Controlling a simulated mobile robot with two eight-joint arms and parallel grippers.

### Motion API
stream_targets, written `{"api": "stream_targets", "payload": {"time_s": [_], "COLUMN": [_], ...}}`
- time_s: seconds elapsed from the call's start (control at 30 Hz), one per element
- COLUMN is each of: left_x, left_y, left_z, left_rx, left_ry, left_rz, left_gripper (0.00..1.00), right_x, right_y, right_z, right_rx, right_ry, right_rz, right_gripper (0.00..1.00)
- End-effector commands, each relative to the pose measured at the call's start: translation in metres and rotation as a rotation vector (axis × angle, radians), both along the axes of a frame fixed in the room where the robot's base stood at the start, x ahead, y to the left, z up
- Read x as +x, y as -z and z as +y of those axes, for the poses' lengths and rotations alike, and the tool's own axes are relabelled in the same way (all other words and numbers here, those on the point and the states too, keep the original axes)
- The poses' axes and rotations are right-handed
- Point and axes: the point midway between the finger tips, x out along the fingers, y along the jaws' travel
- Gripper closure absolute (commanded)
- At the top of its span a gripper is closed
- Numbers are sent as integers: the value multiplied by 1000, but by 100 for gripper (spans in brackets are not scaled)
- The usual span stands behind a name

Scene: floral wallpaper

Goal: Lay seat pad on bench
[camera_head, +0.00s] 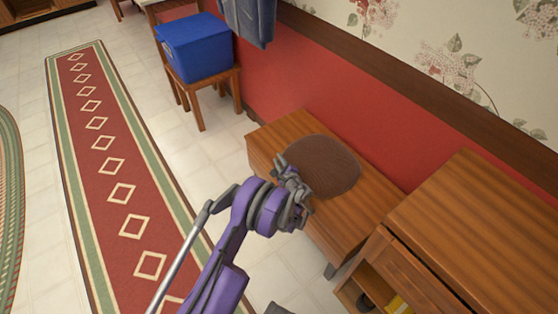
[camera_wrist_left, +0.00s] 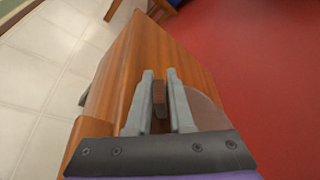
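The seat pad (camera_head: 322,166) is a round, dark brown disc. In the head view it lies over the top of the wooden bench (camera_head: 290,128) and looks roughly flat. My left gripper (camera_head: 291,178) is at the pad's left edge and hides a little of it. In the left wrist view a brown piece sits between the two grey fingers (camera_wrist_left: 160,100), and part of the pad (camera_wrist_left: 208,112) shows beyond the right finger. The bench (camera_wrist_left: 185,68) runs below. I cannot tell whether the fingers press on the pad. My right gripper is not in view.
A wooden cabinet (camera_head: 490,225) stands close to the bench's near right end. A blue bin (camera_head: 195,48) sits on a small stool (camera_head: 212,88) beyond it. A red wall panel (camera_head: 300,80) borders the bench. Tiled floor and a red runner (camera_head: 110,165) lie open at left.

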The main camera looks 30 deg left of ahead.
Motion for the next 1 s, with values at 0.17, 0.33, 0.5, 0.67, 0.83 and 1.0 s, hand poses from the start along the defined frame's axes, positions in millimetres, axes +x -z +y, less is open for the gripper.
{"api": "stream_targets", "payload": {"time_s": [0.17, 0.33, 0.5, 0.67, 0.83, 1.0], "left_x": [0, 0, -2, -19, -42, -61], "left_y": [-1, -1, -4, -12, -22, -29], "left_z": [0, 0, -4, -24, -53, -75], "left_rx": [0, 0, 0, 0, -1, 0], "left_ry": [0, 0, 1, 3, 3, 3], "left_rz": [0, 0, 0, -1, 0, -1], "left_gripper": [55, 55, 55, 55, 55, 55], "right_x": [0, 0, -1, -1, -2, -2], "right_y": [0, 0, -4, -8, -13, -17], "right_z": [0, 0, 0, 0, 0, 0], "right_rx": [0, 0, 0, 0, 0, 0], "right_ry": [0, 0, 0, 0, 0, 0], "right_rz": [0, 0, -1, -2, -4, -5], "right_gripper": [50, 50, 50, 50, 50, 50]}}
